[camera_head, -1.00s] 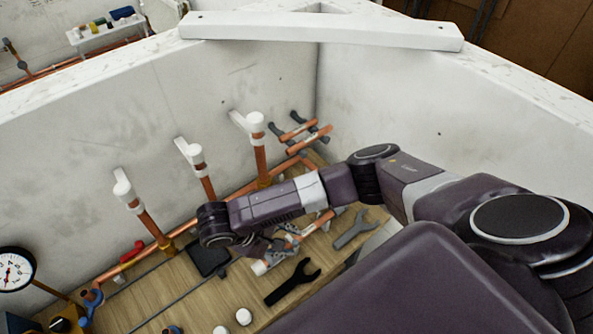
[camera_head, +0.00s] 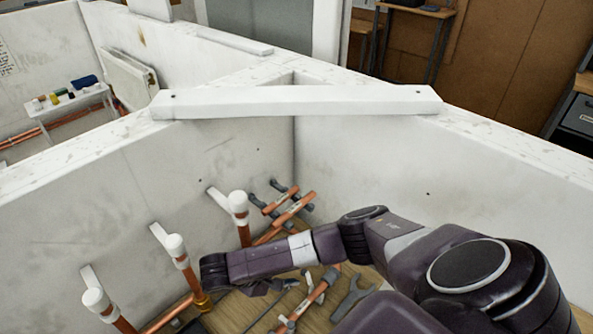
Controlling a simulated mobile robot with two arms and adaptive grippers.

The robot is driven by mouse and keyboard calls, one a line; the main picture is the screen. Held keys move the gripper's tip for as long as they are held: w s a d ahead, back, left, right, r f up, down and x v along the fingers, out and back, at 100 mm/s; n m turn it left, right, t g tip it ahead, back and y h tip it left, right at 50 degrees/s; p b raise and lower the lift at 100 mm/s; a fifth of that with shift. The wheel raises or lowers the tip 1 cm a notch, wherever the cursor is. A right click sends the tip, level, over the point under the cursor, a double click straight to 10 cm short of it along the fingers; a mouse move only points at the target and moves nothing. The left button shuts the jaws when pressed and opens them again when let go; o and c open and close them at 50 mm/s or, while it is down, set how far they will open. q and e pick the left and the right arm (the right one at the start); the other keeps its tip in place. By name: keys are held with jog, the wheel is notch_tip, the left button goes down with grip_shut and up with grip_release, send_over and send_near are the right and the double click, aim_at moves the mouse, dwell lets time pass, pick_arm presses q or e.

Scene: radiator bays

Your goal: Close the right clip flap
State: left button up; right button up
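Three white pipe clips on upright copper pipes stand along the left wall. The right clip (camera_head: 238,202) is nearest the corner, with its white flap (camera_head: 216,198) standing out up and to the left, apart from the clip's round top. The middle clip (camera_head: 175,245) and left clip (camera_head: 96,299) have similar flaps sticking up. My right gripper (camera_head: 268,287) is low over the bench, below and to the right of the right clip, not touching it. Its fingers are partly hidden under my arm, so its opening is unclear. My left gripper is not in view.
A grey wrench (camera_head: 353,297) and loose copper pipe pieces lie on the wooden bench. A white board (camera_head: 300,101) spans the wall tops. The space above the right clip is clear.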

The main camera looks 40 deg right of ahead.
jog(key=shift+x, duration=0.75)
jog(key=shift+s, duration=0.1)
jog(key=shift+c, duration=0.3)
jog(key=c, duration=0.7)
jog(key=shift+d, duration=0.1)
grip_shut()
